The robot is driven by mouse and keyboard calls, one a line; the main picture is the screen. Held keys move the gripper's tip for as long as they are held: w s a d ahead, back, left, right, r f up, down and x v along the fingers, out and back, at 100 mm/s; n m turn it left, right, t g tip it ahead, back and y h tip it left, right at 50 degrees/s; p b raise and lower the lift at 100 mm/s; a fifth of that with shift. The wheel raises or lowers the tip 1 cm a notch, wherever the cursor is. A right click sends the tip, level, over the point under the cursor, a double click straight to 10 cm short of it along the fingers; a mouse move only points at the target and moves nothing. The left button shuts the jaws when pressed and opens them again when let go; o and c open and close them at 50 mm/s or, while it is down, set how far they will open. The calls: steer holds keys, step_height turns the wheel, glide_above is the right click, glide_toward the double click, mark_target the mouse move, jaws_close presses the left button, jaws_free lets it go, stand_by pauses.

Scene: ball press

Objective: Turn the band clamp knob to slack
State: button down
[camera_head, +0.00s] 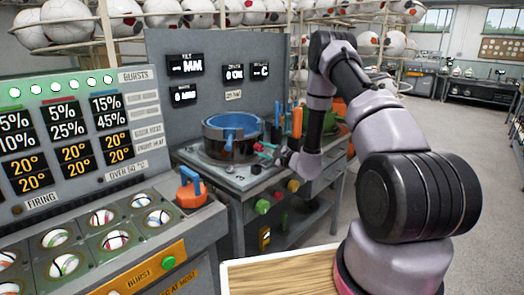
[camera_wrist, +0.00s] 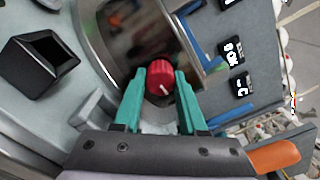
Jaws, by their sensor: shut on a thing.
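The red band clamp knob (camera_wrist: 159,75) sits between the two teal fingertips of my gripper (camera_wrist: 161,82) in the wrist view. The gripper is shut on it. A white pointer line on the knob's face points toward the lower right. Behind the knob is the curved, shiny metal wall of the round press vessel. In the head view, the dark round vessel (camera_head: 216,148) with a blue inside stands on the grey bench. My gripper (camera_head: 266,151) reaches its right side from the right. The knob is too small there to read its mark.
A grey panel with readouts (camera_head: 233,73) stands behind the vessel. Orange-handled tools (camera_head: 297,122) stand close by my wrist. A dark square funnel-like box (camera_wrist: 40,65) is at left in the wrist view. A console (camera_head: 75,130) fills the left; a wooden tabletop (camera_head: 285,277) lies in front.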

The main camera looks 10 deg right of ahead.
steer(key=shift+c, duration=2.2)
jaws_free()
steer(key=v, duration=1)
steer(key=shift+s+d, duration=0.2)
steer(key=shift+s, duration=0.15)
